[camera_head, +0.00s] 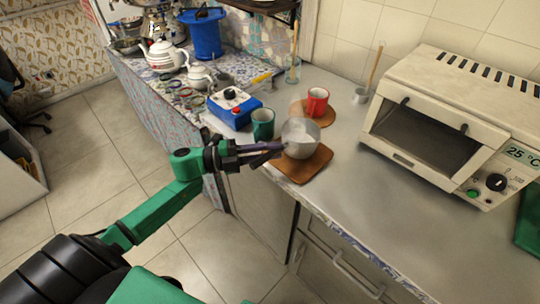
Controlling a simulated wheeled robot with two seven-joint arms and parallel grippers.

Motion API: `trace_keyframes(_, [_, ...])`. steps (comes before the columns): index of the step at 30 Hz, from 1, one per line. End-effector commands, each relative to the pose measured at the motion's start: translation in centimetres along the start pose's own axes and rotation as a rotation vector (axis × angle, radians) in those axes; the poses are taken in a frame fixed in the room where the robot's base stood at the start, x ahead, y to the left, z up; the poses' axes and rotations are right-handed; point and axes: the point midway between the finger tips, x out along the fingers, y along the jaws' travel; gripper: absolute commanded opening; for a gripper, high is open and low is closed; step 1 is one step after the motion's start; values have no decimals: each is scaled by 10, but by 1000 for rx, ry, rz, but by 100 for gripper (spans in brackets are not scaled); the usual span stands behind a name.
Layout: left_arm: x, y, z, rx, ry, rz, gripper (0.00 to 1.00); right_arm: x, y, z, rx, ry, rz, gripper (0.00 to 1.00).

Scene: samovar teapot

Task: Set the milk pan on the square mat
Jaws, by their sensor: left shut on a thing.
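The milk pan (301,138) is a small silver pan with a dark handle, in the middle of the head view. My left gripper (268,153) comes in from the left and is shut on the pan's handle. The square mat (308,171) is brown with rounded corners and lies near the counter's front edge. The pan appears over the mat's back left part and hides some of it. I cannot tell whether the pan's base touches the mat. My right gripper is not in view.
A green mug (263,124) stands close behind the pan on the left. A red mug (317,101) on a round brown mat is behind it. A blue box (234,107) sits further left. A toaster oven (446,120) stands right.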

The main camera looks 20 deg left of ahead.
Motion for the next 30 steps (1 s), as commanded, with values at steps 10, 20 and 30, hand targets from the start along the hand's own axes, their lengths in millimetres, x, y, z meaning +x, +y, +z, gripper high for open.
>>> trace_keyframes(10, [-1, 20, 5, 2, 0, -3, 0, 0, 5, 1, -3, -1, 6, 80])
trace_keyframes(20, [-1, 24, 5, 1, -1, -1, 54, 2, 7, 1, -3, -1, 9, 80])
trace_keyframes(30, [-12, 24, 5, -1, -2, 2, 54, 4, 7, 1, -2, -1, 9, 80])
